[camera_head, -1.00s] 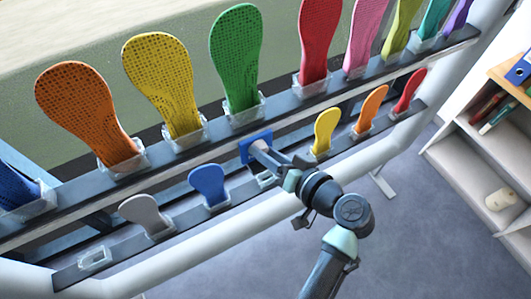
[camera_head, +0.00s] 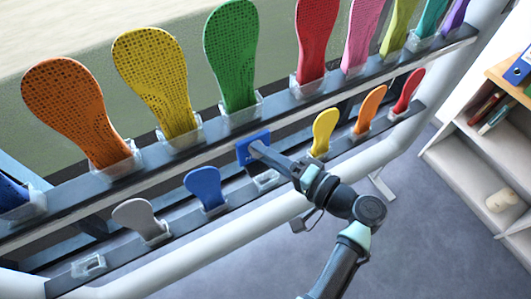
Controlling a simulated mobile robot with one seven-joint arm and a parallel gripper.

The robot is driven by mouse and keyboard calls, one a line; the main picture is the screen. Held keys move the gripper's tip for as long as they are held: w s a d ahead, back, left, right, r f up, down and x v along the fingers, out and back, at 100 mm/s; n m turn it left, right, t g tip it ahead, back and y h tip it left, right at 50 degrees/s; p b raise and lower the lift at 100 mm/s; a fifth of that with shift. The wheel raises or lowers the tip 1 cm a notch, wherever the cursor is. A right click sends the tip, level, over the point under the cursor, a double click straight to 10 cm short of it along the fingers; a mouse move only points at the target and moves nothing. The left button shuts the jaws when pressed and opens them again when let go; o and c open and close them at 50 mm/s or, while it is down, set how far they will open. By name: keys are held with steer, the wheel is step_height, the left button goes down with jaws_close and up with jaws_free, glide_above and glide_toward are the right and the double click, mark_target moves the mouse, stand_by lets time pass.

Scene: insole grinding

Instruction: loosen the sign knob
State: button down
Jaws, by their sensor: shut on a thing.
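The small blue square sign (camera_head: 247,141) is on the upper dark rail, below the green insole. My gripper (camera_head: 259,150) reaches it from the lower right, with its tips at the sign's front. It is shut on the sign knob, which the fingers hide in this view. I cannot tell how far the knob is turned.
Large insoles, such as the green one (camera_head: 232,55) and the yellow one (camera_head: 155,80), stand in clear holders along the upper rail. Small insoles, such as the blue one (camera_head: 205,187) and the yellow one (camera_head: 323,130), stand along the lower rail (camera_head: 180,227). A white shelf (camera_head: 470,170) stands at the right.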

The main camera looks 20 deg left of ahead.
stand_by(0.4)
steer(key=shift+c, duration=2.3)
jaws_free()
steer(key=b+v, duration=0.3)
steer(key=v, duration=1)
